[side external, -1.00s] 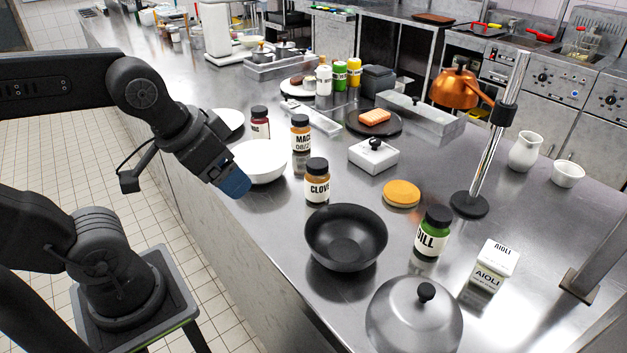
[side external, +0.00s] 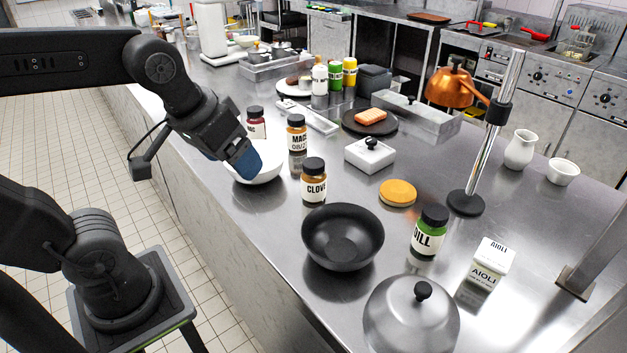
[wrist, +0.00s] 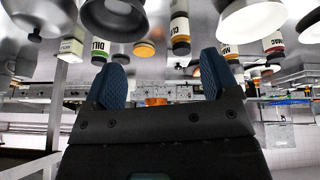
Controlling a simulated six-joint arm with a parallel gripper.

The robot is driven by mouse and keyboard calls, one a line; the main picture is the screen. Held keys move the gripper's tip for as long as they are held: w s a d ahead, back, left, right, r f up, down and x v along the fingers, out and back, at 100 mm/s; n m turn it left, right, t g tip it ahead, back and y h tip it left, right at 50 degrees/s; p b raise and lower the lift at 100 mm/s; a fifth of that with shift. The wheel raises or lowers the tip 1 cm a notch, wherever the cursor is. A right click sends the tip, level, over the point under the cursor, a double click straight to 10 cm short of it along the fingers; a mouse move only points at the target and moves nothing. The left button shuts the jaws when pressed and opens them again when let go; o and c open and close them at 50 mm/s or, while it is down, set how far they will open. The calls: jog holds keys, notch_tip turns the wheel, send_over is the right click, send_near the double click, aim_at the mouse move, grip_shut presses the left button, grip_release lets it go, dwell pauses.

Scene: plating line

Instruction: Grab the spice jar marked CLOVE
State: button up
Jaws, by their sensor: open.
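The spice jar marked CLOVE (side external: 314,188) stands upright on the steel counter, with a brown body, pale label and dark lid. In the wrist view, which is upside down, a jar that appears to be it (wrist: 180,30) hangs from the top between two bowls; its label is hard to read there. My gripper (side external: 246,164) is left of the jar, in front of the white bowl in the picture, and apart from the jar. In the wrist view my gripper (wrist: 163,80) has its two blue fingers spread wide with nothing between them.
A black bowl (side external: 343,238) is close in front of the CLOVE jar. The MACE jar (side external: 297,137) and white bowl (side external: 258,172) stand behind and left of it. A white lidded dish (side external: 371,155), orange disc (side external: 397,193) and DILL jar (side external: 430,235) are to the right.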

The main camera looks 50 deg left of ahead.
jog(key=w+a+r+n+g, duration=0.2)
jog(key=w+a+n+g, duration=0.1)
jog(key=w+n, duration=0.75)
jog(key=n+g, duration=0.2)
jog(key=n, duration=0.5)
send_over(314, 162)
notch_tip(314, 162, down, 3)
jog(key=shift+m, duration=0.25)
jog(key=f, duration=0.8)
jog(key=shift+s+a, duration=0.1)
jog(key=shift+s, duration=0.2)
jog(key=shift+w+f, duration=0.15)
jog(key=shift+f, duration=1.15)
jog(key=shift+w+f, duration=0.1)
jog(key=shift+f, duration=1.2)
jog(key=c, duration=1.1)
jog(key=shift+r, duration=0.15)
